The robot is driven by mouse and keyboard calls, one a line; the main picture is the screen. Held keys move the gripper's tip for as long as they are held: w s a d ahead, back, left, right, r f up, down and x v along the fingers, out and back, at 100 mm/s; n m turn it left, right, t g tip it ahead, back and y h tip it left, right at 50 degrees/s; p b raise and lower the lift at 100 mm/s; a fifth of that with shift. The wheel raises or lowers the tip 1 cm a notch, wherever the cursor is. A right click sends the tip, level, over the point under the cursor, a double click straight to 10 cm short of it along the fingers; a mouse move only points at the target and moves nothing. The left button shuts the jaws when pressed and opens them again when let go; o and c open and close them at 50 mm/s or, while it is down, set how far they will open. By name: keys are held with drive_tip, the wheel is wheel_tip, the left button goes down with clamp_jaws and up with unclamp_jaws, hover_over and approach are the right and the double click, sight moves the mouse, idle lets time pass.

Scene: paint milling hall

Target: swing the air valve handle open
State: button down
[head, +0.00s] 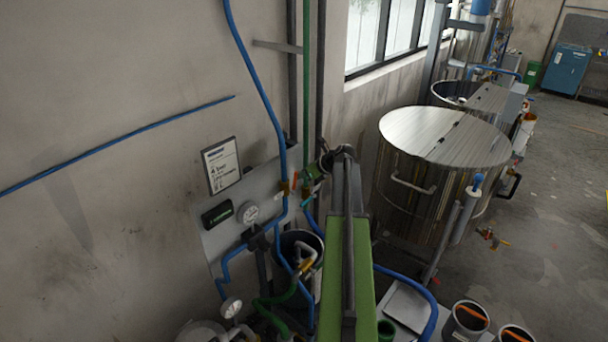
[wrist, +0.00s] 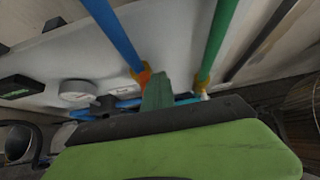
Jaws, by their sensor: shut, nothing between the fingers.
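A blue pipe (head: 262,85) runs down the wall to a brass-orange valve fitting (head: 284,188). The fitting also shows in the wrist view (wrist: 143,74), where the blue pipe ends in it. A small orange piece beside it may be the handle, but I cannot tell its angle. My gripper (head: 307,174) is shut and empty, just right of this fitting. In the wrist view my gripper's tip (wrist: 157,80) overlaps the fitting's lower right edge; I cannot tell if they touch. A green pipe (wrist: 220,38) with its own orange fitting (wrist: 202,80) stands to the right.
A grey panel (head: 213,243) carries a round gauge (head: 247,213) and a dark green box (head: 217,214). A white notice (head: 222,165) hangs above. Hoses and a bucket (head: 301,243) crowd below. A large steel tank (head: 398,190) stands to the right.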

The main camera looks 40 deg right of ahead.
drive_tip(key=shift+a+r, duration=0.15)
drive_tip(key=shift+a, duration=0.1)
drive_tip(key=shift+r, duration=0.15)
idle(0.8)
drive_tip(key=s, duration=0.9)
drive_tip(key=shift+d, duration=0.45)
